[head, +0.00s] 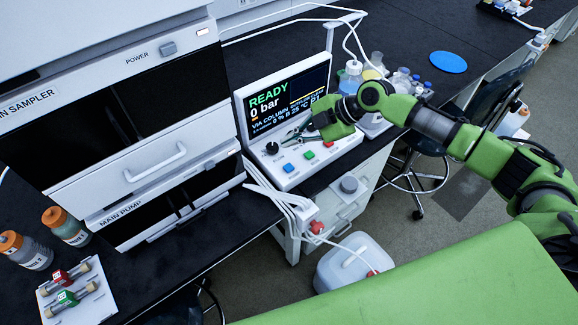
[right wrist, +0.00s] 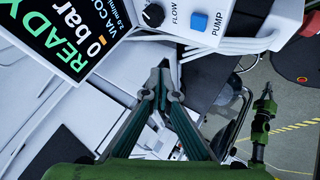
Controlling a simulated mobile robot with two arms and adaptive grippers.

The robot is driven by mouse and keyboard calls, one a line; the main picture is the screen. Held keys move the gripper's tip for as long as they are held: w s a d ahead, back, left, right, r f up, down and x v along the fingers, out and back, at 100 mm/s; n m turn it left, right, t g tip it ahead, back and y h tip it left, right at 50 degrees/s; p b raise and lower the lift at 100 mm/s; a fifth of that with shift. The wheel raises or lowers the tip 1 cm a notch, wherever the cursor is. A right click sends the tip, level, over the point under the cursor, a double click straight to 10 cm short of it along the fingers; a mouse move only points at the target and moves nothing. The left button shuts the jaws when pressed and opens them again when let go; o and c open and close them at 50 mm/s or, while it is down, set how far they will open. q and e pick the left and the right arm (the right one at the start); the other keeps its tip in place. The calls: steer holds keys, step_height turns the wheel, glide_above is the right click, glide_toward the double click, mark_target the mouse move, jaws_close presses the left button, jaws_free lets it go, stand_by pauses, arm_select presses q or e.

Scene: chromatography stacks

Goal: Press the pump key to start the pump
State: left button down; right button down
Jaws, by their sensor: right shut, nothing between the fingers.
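The blue pump key (head: 288,168) is on the sloped white control panel (head: 345,146), left of a green key and a red key. It also shows in the right wrist view, labelled PUMP (right wrist: 199,21), beside the black flow knob (right wrist: 153,15). My right gripper (head: 289,142) is shut and empty above the panel, near the knob and behind the blue key in the head view. Its closed fingertips (right wrist: 163,76) appear below the key in the wrist view, apart from it. A small green arm of mine shows at the right there; its gripper (right wrist: 267,92) is too small to read.
The screen (head: 290,98) behind the keys reads READY and 0 bar. The main sampler and pump stack (head: 140,160) stands left of the panel. Bottles (head: 350,78) stand right of the screen, near my right arm. White tubes (head: 285,200) hang at the panel's front left.

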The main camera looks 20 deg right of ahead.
mark_target(291, 168)
steer(key=shift+w+d+r, duration=0.1)
steer(key=shift+r, duration=0.1)
steer(key=shift+f, duration=0.15)
step_height(291, 168, down, 8)
steer(key=b, duration=0.5)
steer(key=shift+f+b, duration=0.3)
steer(key=shift+b, duration=0.1)
stand_by(1.1)
steer(key=shift+f+b, duration=0.4)
steer(key=shift+b, duration=0.2)
